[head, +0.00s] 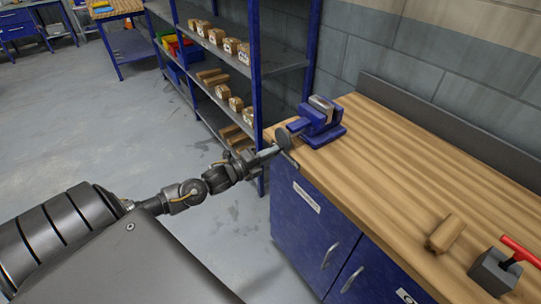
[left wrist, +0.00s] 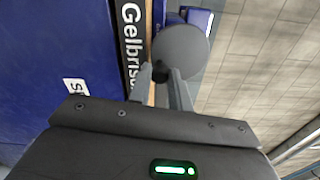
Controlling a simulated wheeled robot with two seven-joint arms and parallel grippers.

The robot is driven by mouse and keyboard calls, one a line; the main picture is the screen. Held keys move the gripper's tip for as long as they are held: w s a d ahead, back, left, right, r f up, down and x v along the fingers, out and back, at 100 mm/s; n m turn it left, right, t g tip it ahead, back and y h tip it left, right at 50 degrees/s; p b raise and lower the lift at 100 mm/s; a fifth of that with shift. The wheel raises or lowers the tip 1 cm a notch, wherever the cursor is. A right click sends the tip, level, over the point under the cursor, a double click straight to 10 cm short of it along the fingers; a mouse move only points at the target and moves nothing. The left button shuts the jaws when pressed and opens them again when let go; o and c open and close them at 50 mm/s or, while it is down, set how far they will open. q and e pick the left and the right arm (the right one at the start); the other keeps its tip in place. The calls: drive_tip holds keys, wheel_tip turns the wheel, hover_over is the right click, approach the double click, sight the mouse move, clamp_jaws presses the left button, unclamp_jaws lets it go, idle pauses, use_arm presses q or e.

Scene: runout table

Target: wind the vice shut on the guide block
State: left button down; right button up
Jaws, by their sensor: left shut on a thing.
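The blue vice (head: 320,124) stands on the near left corner of the wooden workbench. A light grey metal piece (head: 323,105) shows at its jaws; I cannot tell whether it is the guide block or how tightly it sits. A round grey handwheel (head: 283,137) faces out from the vice past the bench edge, and fills the upper middle of the left wrist view (left wrist: 180,52). My left gripper (head: 276,152) is at the wheel, its two fingers shut on the wheel's dark handle knob (left wrist: 160,72). My right gripper is not in view.
The workbench (head: 400,150) is clear between the vice and a wooden block (head: 445,233). A grey block with a red handle (head: 494,271) stands at the near right. A wall runs along the bench.

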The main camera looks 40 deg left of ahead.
use_arm(q)
drive_tip(key=m+b, duration=0.1)
drive_tip(key=a+m, duration=0.1)
drive_tip(key=m, duration=0.1)
drive_tip(key=shift+w+b, duration=0.15)
drive_tip(key=shift+b, duration=0.2)
drive_tip(key=shift+f+m, duration=0.1)
drive_tip(key=shift+m, duration=0.2)
